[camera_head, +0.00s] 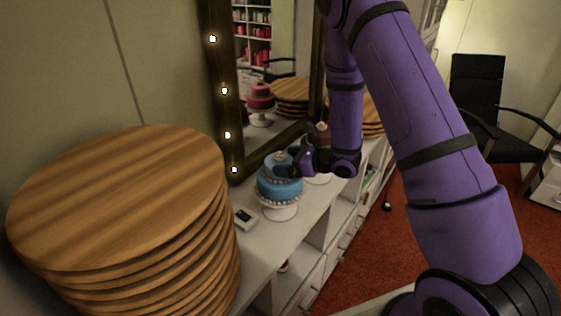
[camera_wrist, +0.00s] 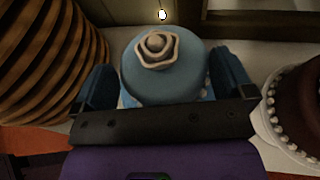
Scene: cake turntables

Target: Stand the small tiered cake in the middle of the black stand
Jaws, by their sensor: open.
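The small tiered cake (camera_head: 279,187) is blue, with a pale swirl on top and pearl trim at its base. It stands upright on a white pedestal (camera_head: 279,212) on the counter. In the wrist view its blue top tier (camera_wrist: 180,85) fills the middle. My gripper (camera_head: 288,168) is at the top tier, and in the wrist view its open fingers (camera_wrist: 163,64) lie on either side of that tier. I cannot tell whether they touch it. I see no black stand in either view.
A tall stack of round wooden boards (camera_head: 120,200) stands to the left. A brown cake (camera_wrist: 304,100) with white pearls is close on the right. A small device (camera_head: 243,217) lies on the white counter (camera_head: 262,238). A mirror with lit bulbs (camera_head: 220,100) is behind.

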